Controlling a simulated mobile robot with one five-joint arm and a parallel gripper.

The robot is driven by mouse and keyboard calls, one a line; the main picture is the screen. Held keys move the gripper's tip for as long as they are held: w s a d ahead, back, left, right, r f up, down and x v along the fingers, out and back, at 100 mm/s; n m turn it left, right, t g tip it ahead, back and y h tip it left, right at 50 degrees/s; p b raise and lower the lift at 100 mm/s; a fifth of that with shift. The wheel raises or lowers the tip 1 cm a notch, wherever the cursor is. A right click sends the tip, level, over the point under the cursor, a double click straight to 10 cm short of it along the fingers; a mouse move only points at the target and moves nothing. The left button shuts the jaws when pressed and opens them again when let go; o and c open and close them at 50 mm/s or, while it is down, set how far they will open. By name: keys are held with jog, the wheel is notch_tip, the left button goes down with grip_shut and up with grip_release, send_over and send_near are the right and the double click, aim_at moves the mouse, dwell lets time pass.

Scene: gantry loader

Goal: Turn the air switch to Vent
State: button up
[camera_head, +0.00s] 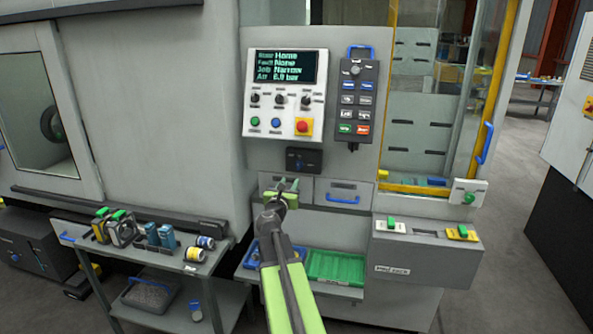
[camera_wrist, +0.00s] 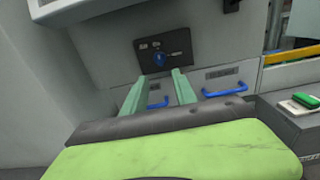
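The air switch (camera_head: 302,160) is a small black plate with a blue knob, on the grey machine front below the control panel. In the wrist view the blue knob (camera_wrist: 160,59) stands near the plate's middle, with small white labels above and to its right that I cannot read surely. The knob looks roughly upright; its exact setting is unclear. My gripper (camera_head: 284,184) is just below and left of the switch. In the wrist view its two pale green fingers (camera_wrist: 160,74) are apart, empty, and point toward the plate with the knob above and between their tips. Contact is not visible.
The control panel (camera_head: 285,93) above has a screen reading Air 6.0 bar, knobs and a red button. A black pendant (camera_head: 356,100) hangs to its right. Blue-handled drawers (camera_head: 342,194) lie below the switch. A tool cart (camera_head: 152,252) stands left, a grey box (camera_head: 425,252) right.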

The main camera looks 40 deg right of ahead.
aim_at(299, 166)
jog(key=x, duration=1.3)
jog(key=shift+w+d, duration=0.2)
jog(key=shift+d, duration=0.1)
grip_shut()
